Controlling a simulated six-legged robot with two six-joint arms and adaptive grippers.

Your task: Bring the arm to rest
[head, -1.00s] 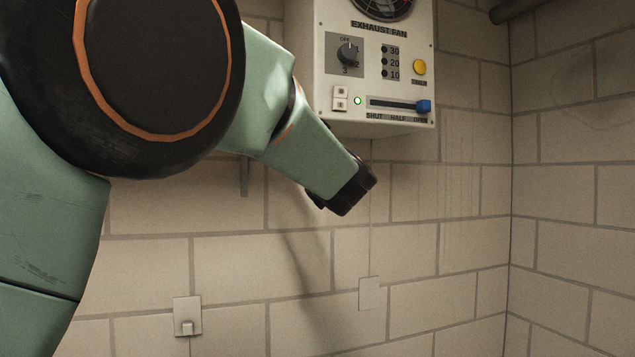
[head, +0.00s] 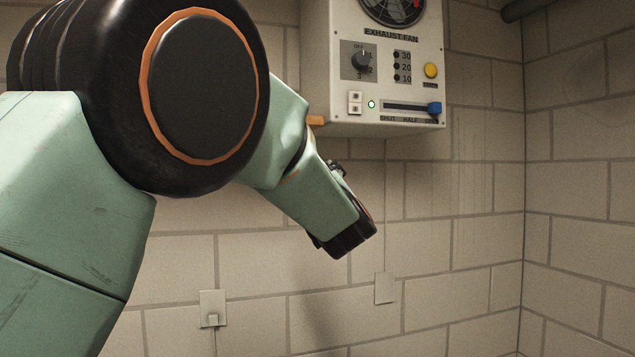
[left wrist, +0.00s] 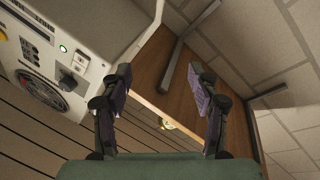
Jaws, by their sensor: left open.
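My left arm comes in from the left in the head view. Its wrist end (head: 345,238) hangs below and in front of the exhaust fan box (head: 376,130), apart from it. The fingers are mostly hidden there behind the wrist. In the left wrist view my left gripper (left wrist: 157,80) is open, with its two dark fingers spread and nothing between them. The box also shows tilted at the upper left of that view (left wrist: 97,45). On the box, the blue slider (head: 435,108) is at the right end of its slot, and a small lamp (head: 371,104) glows pale green. My right gripper is not in view.
A brown wooden board (left wrist: 185,85) with metal brackets (left wrist: 173,60) lies beyond my fingers in the left wrist view. Pale block walls meet at a corner on the right. Wall plates (head: 213,296) (head: 385,288) sit low. The space right of my wrist looks clear.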

